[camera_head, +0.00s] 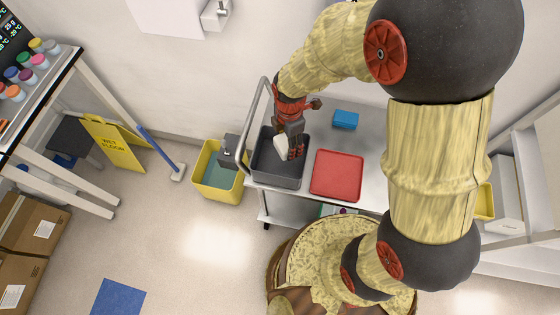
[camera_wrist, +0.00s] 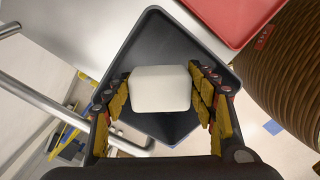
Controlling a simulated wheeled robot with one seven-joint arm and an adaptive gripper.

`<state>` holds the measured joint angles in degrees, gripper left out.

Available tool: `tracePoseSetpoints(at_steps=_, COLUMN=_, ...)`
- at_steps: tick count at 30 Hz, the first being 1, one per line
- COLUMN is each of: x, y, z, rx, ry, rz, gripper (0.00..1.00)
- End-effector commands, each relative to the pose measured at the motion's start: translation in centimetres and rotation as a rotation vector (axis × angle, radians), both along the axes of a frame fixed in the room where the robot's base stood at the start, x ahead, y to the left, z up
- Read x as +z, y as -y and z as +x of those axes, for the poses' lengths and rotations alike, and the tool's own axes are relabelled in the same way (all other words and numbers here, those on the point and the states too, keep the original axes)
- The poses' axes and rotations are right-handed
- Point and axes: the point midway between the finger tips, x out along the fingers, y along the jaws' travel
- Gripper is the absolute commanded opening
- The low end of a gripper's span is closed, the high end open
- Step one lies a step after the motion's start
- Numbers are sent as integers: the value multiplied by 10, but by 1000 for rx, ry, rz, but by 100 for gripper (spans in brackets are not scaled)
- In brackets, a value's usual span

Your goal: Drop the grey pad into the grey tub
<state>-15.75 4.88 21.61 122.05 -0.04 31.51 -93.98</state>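The grey pad (camera_wrist: 160,90) is a pale grey, rounded block between the two fingers of my gripper (camera_wrist: 162,97), which touch it on both sides. The pad also shows in the head view (camera_head: 281,145) as a pale shape at the tip of my gripper (camera_head: 289,147). The grey tub (camera_head: 272,182) is dark grey, open-topped and stands at the left end of a metal cart. In the wrist view the tub (camera_wrist: 160,42) lies behind the pad, and its bare floor shows. The pad is over the tub opening; its exact height is hard to tell.
A red tray (camera_head: 337,175) lies right of the tub, and a blue box (camera_head: 345,119) stands behind it on the cart (camera_head: 372,150). The cart's metal handle (camera_head: 256,105) rises at the tub's left. A yellow bin (camera_head: 220,190) hangs or stands beyond it.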

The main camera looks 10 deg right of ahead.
Motion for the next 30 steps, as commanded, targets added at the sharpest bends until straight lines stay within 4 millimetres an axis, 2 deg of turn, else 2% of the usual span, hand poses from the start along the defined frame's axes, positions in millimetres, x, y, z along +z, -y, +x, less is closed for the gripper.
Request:
tracePoseSetpoints(at_steps=11, x=0, y=0, z=0, rx=0, ry=0, rz=0, gripper=77)
tracePoseSetpoints(at_steps=20, x=1, y=0, z=0, rx=0, ry=1, rz=0, gripper=77)
tracePoseSetpoints(at_steps=25, x=16, y=0, z=1, rx=0, ry=4, rz=1, gripper=77)
tracePoseSetpoints(at_steps=30, x=49, y=-1, z=2, rx=0, ry=7, rz=1, gripper=77)
